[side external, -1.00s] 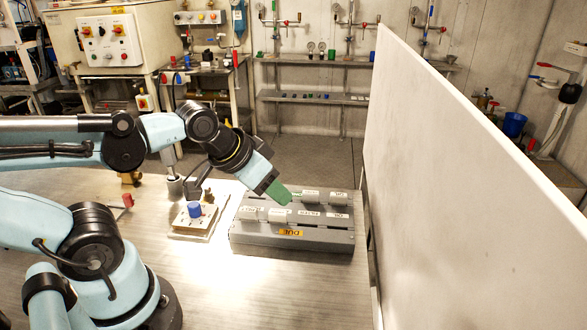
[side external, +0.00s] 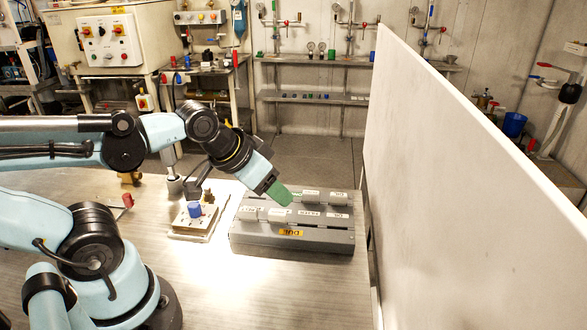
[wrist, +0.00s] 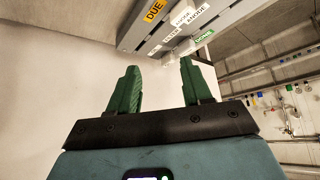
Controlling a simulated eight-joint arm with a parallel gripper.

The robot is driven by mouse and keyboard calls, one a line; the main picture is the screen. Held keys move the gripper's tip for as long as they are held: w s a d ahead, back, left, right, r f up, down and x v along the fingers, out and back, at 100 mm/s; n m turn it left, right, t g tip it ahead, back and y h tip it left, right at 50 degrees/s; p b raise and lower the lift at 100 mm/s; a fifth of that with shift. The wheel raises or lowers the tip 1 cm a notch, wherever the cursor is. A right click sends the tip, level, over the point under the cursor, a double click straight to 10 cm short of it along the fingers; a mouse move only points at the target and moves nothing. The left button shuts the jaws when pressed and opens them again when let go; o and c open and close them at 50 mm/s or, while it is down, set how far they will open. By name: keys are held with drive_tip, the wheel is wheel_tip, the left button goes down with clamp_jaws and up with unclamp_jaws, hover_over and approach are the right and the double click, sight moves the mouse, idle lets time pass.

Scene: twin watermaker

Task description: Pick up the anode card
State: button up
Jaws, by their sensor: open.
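The grey card rack (side external: 290,246) sits on the bench, with white labelled cards in two rows. In the wrist view the rack (wrist: 218,12) is upper right, beyond my fingertips. A white label there, which seems to read ANODE (wrist: 198,13), marks what I take to be the anode card; its print is small. I cannot tell surely which card it is in the side view. My gripper (side external: 284,197) has green fingers and is above the rack, tilted down. In the wrist view my gripper (wrist: 160,65) is open, with nothing between its fingers.
An orange DUE label (side external: 291,233) is on the rack's front, and a green DONE label (wrist: 204,36) is on the rack. A small board with a blue knob (side external: 195,209) lies left of the rack. A tall white panel (side external: 460,180) stands on the right. The front bench is clear.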

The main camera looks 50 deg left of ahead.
drive_tip(key=shift+w, duration=0.1)
wheel_tip(320, 180, up, 2)
drive_tip(key=m+g, duration=0.7)
drive_tip(key=m, duration=0.2)
hover_over(277, 212)
wheel_tip(277, 212, down, 6)
drive_tip(key=shift+a+f, duration=0.1)
drive_tip(key=shift+f, duration=2.85)
clamp_jaws()
